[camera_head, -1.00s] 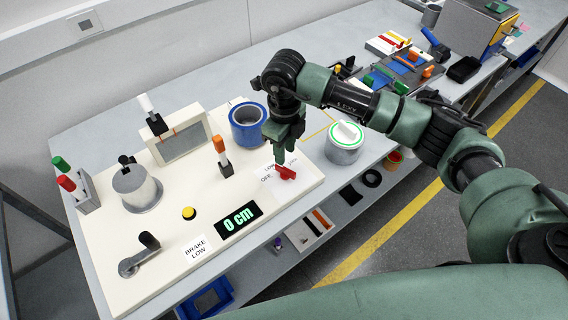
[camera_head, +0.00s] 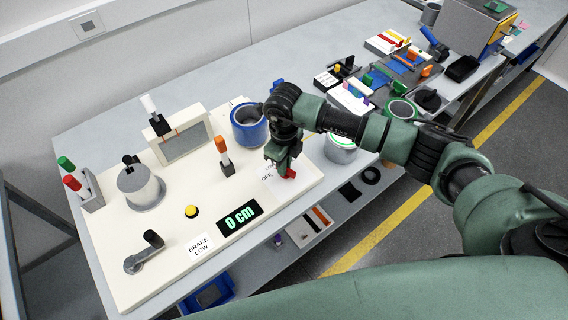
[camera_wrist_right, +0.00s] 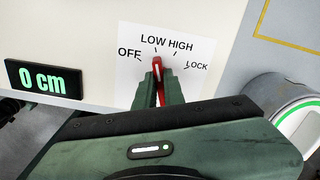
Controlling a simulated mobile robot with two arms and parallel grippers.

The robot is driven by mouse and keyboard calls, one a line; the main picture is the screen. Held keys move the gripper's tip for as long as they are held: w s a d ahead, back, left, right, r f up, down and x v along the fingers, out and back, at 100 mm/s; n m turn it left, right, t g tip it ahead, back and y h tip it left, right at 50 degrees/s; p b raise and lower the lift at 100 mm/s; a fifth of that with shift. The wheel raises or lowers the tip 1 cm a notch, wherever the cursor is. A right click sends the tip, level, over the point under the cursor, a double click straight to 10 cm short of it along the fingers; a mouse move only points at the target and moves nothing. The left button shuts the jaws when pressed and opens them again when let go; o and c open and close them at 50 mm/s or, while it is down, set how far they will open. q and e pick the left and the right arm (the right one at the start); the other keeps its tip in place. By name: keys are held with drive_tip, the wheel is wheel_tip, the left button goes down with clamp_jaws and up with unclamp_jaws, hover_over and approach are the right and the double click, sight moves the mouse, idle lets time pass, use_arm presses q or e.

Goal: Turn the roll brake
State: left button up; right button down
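The roll brake's red knob (camera_wrist_right: 157,68) stands on a white dial card (camera_wrist_right: 190,42) marked OFF, LOW, HIGH and LOCK. Its tip points close to the LOW mark. My right gripper (camera_wrist_right: 162,90) is down at the knob, with a finger close on each side of it, and looks shut on it. In the head view my right gripper (camera_head: 282,167) hides most of the knob, and only a bit of red (camera_head: 290,174) shows. A sign (camera_head: 200,246) on the cream board reads BRAKE LOW. My left gripper is not in view.
A display (camera_head: 239,219) reads 0 cm. A crank (camera_head: 144,252), a yellow button (camera_head: 191,211), an orange-topped lever (camera_head: 224,155) and a metal roll (camera_head: 140,188) are on the board. A blue-rimmed can (camera_head: 249,126) and a green-rimmed can (camera_head: 341,151) stand near my right arm.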

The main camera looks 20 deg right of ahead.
drive_tip(key=shift+m, duration=0.3)
drive_tip(key=m+b, duration=0.2)
drive_tip(key=shift+w+f+m, duration=0.1)
drive_tip(key=shift+m, duration=0.2)
drive_tip(key=m+b, duration=0.2)
drive_tip(key=m, duration=0.2)
drive_tip(key=shift+d, duration=0.15)
drive_tip(key=m+b, duration=0.1)
drive_tip(key=m, duration=0.4)
drive_tip(key=shift+d, duration=0.1)
drive_tip(key=shift+r+m+b, duration=0.2)
drive_tip(key=shift+m+b, duration=0.3)
drive_tip(key=shift+m, duration=1.3)
drive_tip(key=c, duration=1.5)
unclamp_jaws()
